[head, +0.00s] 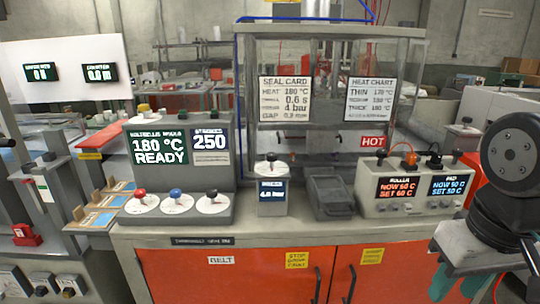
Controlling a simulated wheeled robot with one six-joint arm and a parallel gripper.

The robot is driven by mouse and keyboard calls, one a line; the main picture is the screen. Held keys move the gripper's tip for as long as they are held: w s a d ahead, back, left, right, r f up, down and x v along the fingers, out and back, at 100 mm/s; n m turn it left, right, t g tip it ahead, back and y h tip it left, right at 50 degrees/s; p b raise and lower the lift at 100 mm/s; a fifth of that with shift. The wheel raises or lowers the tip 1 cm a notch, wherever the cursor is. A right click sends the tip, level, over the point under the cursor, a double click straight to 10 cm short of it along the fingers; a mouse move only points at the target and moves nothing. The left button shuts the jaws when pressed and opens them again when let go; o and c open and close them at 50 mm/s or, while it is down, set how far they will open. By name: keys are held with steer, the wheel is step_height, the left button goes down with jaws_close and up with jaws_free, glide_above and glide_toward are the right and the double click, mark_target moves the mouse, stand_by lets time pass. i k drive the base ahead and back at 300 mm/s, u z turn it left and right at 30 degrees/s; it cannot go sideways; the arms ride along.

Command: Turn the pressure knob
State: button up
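The pressure knob (271,157) is a small black knob on a pale round dial. It sits on top of a small grey box (272,204) in the middle of the counter. The box's dark display (271,190) reads "PRESS" and a value of four-point-something bar; the last digit is too small to be sure of. A seal card (284,99) behind it lists 180 °C, 0.6 s and 4 bar. Nothing touches the knob.
Right are a dark tray (331,198) and a roller/pad console (417,187). A framed guard (418,33) stands behind. Red cabinet doors (215,285) are below. Counter space before the knob is narrow.

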mark_target(271, 157)
steer(key=k, duration=0.45)
steer(key=z, duration=0.75)
steer(key=i, duration=0.7)
steer(key=u, duration=0.8)
